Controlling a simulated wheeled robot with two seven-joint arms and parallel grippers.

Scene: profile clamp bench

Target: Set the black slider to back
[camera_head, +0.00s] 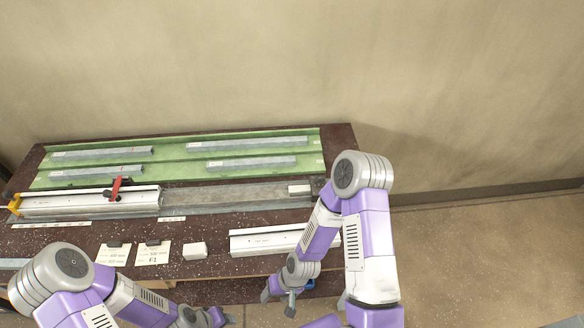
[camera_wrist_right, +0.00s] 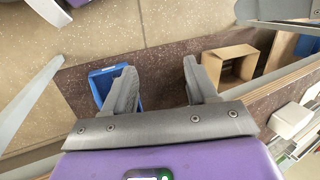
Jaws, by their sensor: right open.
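The profile clamp bench has a long grey rail (camera_head: 235,196) with a white profile (camera_head: 90,203) at its left. A red lever (camera_head: 116,189) with a dark base stands on that profile. A small dark block (camera_head: 318,184) sits at the rail's right end. I cannot tell for certain which dark part is the black slider. My right gripper (camera_head: 279,298) is low in front of the bench, apart from the rail. In the right wrist view its fingers (camera_wrist_right: 160,88) are spread with nothing between them. My left gripper (camera_head: 215,318) is partly seen at the bottom edge; its jaws are unclear.
A green tray (camera_head: 170,161) with several grey bars lies at the back. Cards (camera_head: 153,254), a white block (camera_head: 194,251) and a white profile (camera_head: 262,242) lie along the front. A blue bin (camera_wrist_right: 104,85) and a wooden box (camera_wrist_right: 232,62) show in the right wrist view.

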